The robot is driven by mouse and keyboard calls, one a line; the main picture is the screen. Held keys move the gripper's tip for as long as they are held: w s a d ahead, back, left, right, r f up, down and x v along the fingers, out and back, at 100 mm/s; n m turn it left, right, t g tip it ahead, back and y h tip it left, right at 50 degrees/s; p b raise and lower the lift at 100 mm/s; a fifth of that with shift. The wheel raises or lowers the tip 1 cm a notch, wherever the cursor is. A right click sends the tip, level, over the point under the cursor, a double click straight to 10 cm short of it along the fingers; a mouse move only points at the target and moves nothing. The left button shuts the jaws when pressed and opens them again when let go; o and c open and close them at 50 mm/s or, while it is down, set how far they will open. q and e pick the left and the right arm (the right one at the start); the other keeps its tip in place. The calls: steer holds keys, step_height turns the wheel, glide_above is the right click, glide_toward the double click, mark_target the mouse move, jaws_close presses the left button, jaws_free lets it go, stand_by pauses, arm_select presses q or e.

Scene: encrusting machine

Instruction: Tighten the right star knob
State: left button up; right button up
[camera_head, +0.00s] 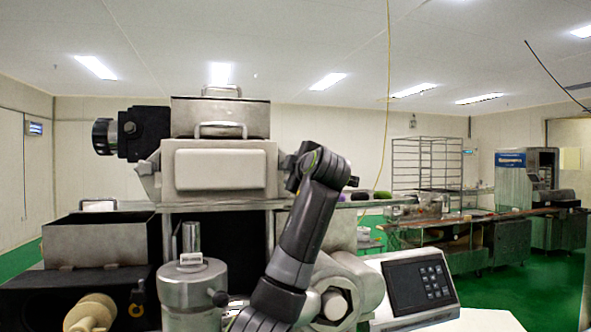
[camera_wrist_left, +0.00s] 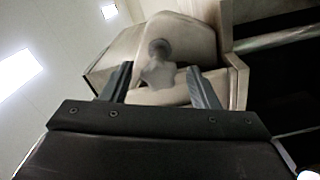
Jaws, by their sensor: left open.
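The arm hides the knob there. My right gripper is not in view.
A steel cylinder (camera_head: 192,285) stands at the front of the machine. A control panel with a keypad (camera_head: 420,285) is at the lower right. A steel box (camera_head: 98,240) is at the left. A wire rack (camera_head: 426,170) and long table (camera_head: 470,228) stand farther back.

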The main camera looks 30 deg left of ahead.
arm_select(q)
steer(key=shift+s+d, duration=0.1)
steer(key=b+v, duration=0.6)
steer(key=v, duration=1.1)
steer(key=shift+s, duration=0.1)
